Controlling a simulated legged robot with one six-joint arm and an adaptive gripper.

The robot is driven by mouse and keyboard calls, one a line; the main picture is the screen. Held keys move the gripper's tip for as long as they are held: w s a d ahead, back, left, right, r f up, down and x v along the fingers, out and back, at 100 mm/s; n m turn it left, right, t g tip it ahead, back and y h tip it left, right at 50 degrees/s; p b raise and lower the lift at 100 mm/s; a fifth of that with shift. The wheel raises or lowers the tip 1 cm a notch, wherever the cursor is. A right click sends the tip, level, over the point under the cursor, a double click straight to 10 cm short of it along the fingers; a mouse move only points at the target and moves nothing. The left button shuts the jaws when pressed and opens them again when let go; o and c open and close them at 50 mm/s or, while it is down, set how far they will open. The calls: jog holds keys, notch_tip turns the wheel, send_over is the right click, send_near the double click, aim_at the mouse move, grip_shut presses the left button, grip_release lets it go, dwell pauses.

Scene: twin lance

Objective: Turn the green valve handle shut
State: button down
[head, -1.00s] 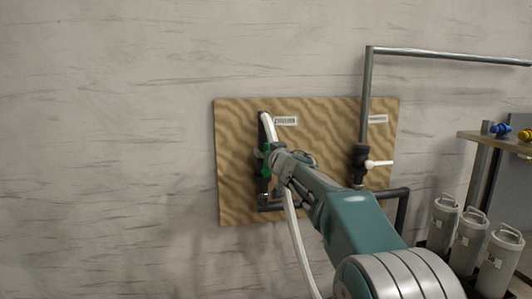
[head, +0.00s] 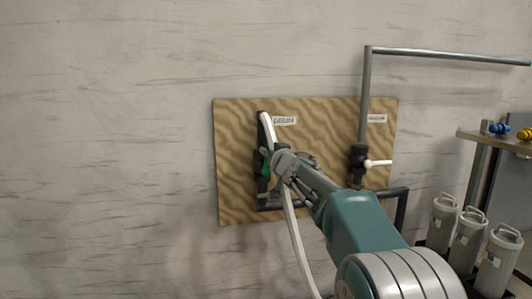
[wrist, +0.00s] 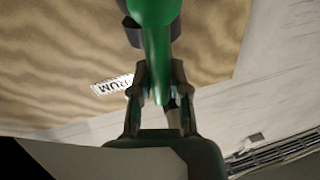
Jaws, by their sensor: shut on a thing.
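The green valve handle (wrist: 157,45) runs down from the top of the wrist view, with its end between my two fingers. My gripper (wrist: 159,78) is shut on it, one finger on each side. In the head view a small part of the green handle (head: 265,168) shows at the left dark pipe, just left of my gripper (head: 274,162). My wrist and arm hide the rest of the handle and most of the fingers there.
The valves sit on a brown wavy-patterned board (head: 235,150) on a pale wall. A white handle (head: 378,163) sticks out from the right pipe. A white hose (head: 298,240) hangs beside my arm. Grey canisters (head: 468,235) and a shelf (head: 500,142) stand at right.

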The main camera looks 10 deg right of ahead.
jog(key=d+f+m+t+h, duration=0.2)
jog(key=d+f+m, duration=0.3)
jog(key=m, duration=1.3)
jog(key=shift+d+f+m+h, duration=0.15)
jog(key=shift+f+m+h, duration=0.25)
jog(key=shift+f+h, duration=0.35)
jog(key=shift+f, duration=0.15)
jog(key=c, duration=0.6)
grip_release()
jog(key=shift+r, duration=0.2)
